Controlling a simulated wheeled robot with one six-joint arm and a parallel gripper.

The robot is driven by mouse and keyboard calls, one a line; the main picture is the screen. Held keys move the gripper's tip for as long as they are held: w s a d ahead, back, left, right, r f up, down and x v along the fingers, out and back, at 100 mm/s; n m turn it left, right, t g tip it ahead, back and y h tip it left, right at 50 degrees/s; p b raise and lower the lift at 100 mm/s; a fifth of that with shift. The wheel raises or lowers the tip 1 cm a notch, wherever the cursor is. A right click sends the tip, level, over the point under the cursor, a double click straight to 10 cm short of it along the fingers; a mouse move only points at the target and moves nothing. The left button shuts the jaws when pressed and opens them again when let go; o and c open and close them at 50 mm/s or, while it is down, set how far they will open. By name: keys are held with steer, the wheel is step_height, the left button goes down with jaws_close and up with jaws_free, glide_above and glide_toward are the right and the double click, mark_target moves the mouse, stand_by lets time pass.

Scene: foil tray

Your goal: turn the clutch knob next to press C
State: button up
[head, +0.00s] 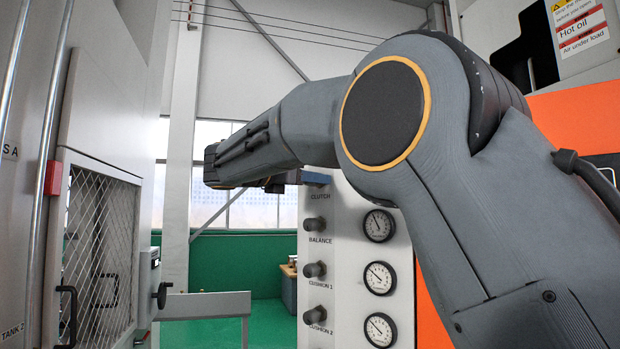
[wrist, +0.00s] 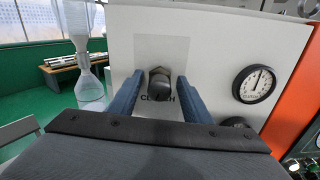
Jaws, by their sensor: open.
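The clutch knob (wrist: 159,80) is a dark round knob on a pale panel, with the partly covered word CLUTCH just below it in the wrist view. My gripper (wrist: 159,77) has its two blue fingers apart, one on each side of the knob. I cannot tell whether either finger touches it. In the head view my gripper (head: 314,179) is at the panel's upper left, above the CLUTCH label, and the knob is hidden there. No mark for press C is readable in either view.
Below, on the same panel (head: 346,215), are the balance knob (head: 314,224) and two cushion knobs (head: 314,269), with round gauges (head: 379,225) to their right. A mesh-door cabinet (head: 100,255) stands at left. A clear hourglass-shaped thing (wrist: 88,60) is left of the panel.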

steer(key=c, duration=1)
steer(key=shift+f+m+b, duration=0.2)
steer(key=shift+m+b, duration=0.75)
steer(key=shift+m, duration=0.05)
steer(key=shift+c, duration=0.2)
steer(key=shift+r+m+b, duration=0.1)
steer(key=shift+m+b, duration=0.55)
steer(key=shift+m, duration=0.35)
steer(key=o, duration=1)
steer(key=shift+o, duration=0.2)
steer(key=shift+s+a, duration=0.1)
steer(key=b+v, duration=0.2)
steer(key=v, duration=0.5)
steer(key=shift+s+a+b, duration=0.2)
steer(key=shift+s+b, duration=0.05)
steer(key=shift+b, duration=0.1)
